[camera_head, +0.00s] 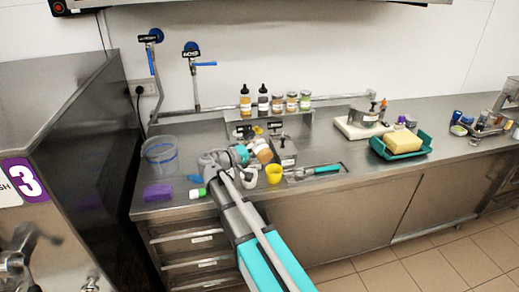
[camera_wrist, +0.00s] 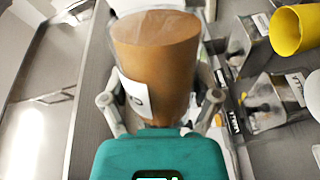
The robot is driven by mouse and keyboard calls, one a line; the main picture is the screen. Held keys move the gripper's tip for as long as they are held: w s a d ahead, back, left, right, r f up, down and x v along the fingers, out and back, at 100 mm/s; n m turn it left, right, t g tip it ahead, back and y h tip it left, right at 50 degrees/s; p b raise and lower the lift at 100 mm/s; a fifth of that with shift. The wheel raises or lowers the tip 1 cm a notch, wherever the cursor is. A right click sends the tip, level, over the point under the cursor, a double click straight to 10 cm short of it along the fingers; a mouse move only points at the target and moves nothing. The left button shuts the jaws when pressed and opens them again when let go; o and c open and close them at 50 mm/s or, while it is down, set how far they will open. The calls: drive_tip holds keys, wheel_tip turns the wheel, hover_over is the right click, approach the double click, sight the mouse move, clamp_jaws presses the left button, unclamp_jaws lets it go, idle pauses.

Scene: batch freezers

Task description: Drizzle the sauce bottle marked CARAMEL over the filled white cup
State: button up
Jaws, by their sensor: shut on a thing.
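My gripper (camera_wrist: 160,108) is shut on a clear container of brown contents (camera_wrist: 155,58) with a white label, whose writing I cannot read. In the head view this container (camera_head: 263,153) is at the end of my arm, above the counter. Two sauce bottles with dark pointed tops stand on the back shelf: one amber (camera_head: 245,103), one dark brown (camera_head: 263,103). Their labels are too small to read. A white, cup-like shape (camera_head: 249,179) shows beside my arm, left of a yellow cup (camera_head: 274,174); its contents are hidden. The yellow cup also shows in the wrist view (camera_wrist: 294,31).
Several small jars (camera_head: 291,102) share the shelf. Metal bins (camera_head: 284,152) stand behind the yellow cup. A clear tub (camera_head: 160,153), a purple block (camera_head: 157,191) and a green-capped item (camera_head: 198,193) are to the left. A teal tray (camera_head: 401,152) is to the right. The counter's right middle is mostly clear.

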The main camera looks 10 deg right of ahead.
drive_tip(key=shift+r+m+p, duration=0.6)
drive_tip(key=shift+r+m, duration=0.15)
drive_tip(key=shift+m, duration=0.35)
drive_tip(key=shift+r+m+p, duration=0.6)
drive_tip(key=shift+m, duration=0.45)
drive_tip(key=shift+r+m+p, duration=0.6)
drive_tip(key=shift+m, duration=0.45)
drive_tip(key=shift+r+m, duration=0.1)
drive_tip(key=shift+m, duration=0.3)
drive_tip(key=m, duration=0.1)
drive_tip(key=r+m+p, duration=0.1)
drive_tip(key=m, duration=0.1)
drive_tip(key=shift+r+m+p, duration=0.25)
drive_tip(key=shift+m+p, duration=0.05)
drive_tip(key=shift+m, duration=0.95)
drive_tip(key=shift+r+m+p, duration=0.2)
drive_tip(key=shift+m+p, duration=0.05)
drive_tip(key=shift+m, duration=1)
drive_tip(key=shift+s, duration=0.15)
